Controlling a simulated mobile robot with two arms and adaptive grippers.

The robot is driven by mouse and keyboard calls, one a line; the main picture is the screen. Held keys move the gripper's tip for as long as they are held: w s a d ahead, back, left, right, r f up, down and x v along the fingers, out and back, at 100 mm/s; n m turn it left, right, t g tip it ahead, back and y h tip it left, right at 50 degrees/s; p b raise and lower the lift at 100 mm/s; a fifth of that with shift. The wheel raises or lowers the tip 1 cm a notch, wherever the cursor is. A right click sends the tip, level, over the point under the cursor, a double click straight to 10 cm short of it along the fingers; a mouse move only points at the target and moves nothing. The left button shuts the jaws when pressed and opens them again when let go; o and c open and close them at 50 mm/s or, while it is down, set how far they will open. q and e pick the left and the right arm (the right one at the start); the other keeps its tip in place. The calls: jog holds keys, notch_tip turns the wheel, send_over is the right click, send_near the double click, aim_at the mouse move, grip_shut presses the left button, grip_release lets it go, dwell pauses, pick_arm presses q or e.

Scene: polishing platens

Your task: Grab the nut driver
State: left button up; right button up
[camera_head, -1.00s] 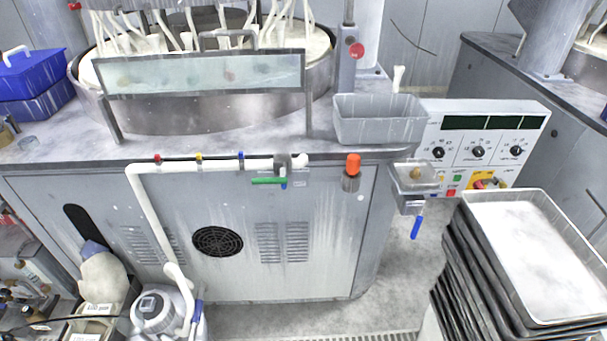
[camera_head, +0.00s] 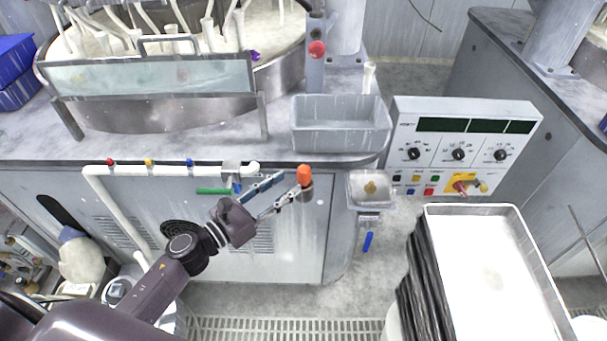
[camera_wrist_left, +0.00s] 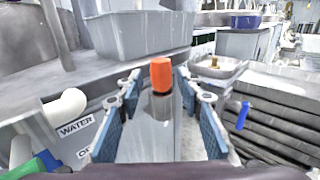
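An orange-handled tool (camera_head: 304,175), which looks like the nut driver, stands upright in a small metal holder (camera_head: 306,193) on the front of the machine cabinet. In the left wrist view the orange handle (camera_wrist_left: 161,75) is near the centre, with the holder (camera_wrist_left: 160,105) below it. My left gripper (camera_head: 291,184) is open, its blue-padded fingers pointing at the handle from the left. In the left wrist view the fingers (camera_wrist_left: 158,80) lie on either side of the handle. I cannot tell whether they touch it. My right gripper is not in view.
A grey bin (camera_head: 340,140) sits on the ledge above. A small metal tray (camera_head: 370,187) with a blue handle (camera_head: 368,242) below it is to the right. White pipework (camera_head: 175,170) with a green lever (camera_head: 213,191) is left. Stacked trays (camera_head: 480,207) stand at lower right.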

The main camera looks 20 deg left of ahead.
aim_at(299, 175)
pick_arm(q)
jog(key=x, duration=0.1)
jog(key=p+x, duration=0.1)
jog(key=x, duration=0.1)
jog(key=p+x, duration=0.1)
jog(key=shift+w+d+r, duration=0.1)
jog(key=shift+d+r, duration=0.05)
jog(key=shift+r, duration=0.15)
jog(key=shift+w+d+f+p, duration=0.25)
jog(key=shift+w+d+p, duration=0.05)
jog(key=shift+w, duration=0.3)
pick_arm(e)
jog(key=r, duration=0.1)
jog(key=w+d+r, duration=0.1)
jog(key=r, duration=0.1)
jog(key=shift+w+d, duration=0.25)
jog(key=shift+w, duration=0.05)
pick_arm(q)
jog(key=shift+c, duration=0.4)
jog(key=c, duration=0.8)
grip_shut()
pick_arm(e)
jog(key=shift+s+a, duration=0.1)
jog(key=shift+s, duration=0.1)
pick_arm(q)
jog(key=shift+r, duration=0.1)
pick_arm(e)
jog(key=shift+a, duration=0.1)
